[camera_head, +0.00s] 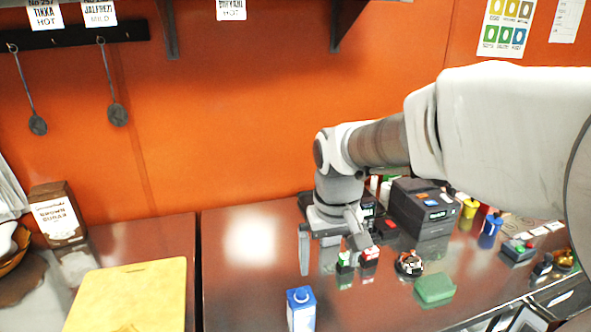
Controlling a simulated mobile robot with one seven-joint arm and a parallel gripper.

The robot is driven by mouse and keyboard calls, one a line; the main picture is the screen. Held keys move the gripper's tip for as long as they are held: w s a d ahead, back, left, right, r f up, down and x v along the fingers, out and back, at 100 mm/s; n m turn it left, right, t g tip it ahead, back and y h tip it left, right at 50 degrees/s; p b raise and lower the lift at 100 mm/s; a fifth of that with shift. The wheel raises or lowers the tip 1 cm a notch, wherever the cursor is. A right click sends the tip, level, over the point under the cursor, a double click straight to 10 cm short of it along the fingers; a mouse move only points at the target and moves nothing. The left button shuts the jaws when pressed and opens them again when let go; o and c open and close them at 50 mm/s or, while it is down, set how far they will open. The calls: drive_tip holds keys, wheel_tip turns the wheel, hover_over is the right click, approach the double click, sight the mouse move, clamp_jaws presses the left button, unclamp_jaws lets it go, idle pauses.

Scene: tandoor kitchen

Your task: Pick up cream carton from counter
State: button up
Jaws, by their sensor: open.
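The cream carton (301,309) is a blue and white box that stands upright on the counter (240,290), near the bottom edge of the head view. Its lower end is cut off by the frame. My gripper (332,262) hangs from the arm above and behind the carton, a little to its right. It is open and apart from the carton. One finger shows as a grey upright bar at the left, and the other is hard to tell from the small things behind it.
A yellow cutting board (130,297) and a brown sugar bag (58,214) are at the left. A dark machine (424,208), a green block (434,289) and several small items crowd the right. The counter left of the carton is clear. Ladles (117,114) hang on the orange wall.

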drive_tip(key=g, duration=0.2)
approach(303, 291)
drive_tip(key=shift+s+d+n+p, duration=0.2)
drive_tip(key=shift+n+p, duration=0.2)
drive_tip(key=shift+a+f, duration=0.1)
drive_tip(key=shift+f, duration=0.15)
wheel_tip(303, 291, down, 12)
drive_tip(key=shift+w+f, duration=0.1)
drive_tip(key=f, duration=0.4)
drive_tip(key=shift+s+a, duration=0.25)
drive_tip(key=shift+a, duration=0.05)
drive_tip(key=shift+f, duration=0.6)
clamp_jaws()
drive_tip(key=shift+w+r, duration=0.1)
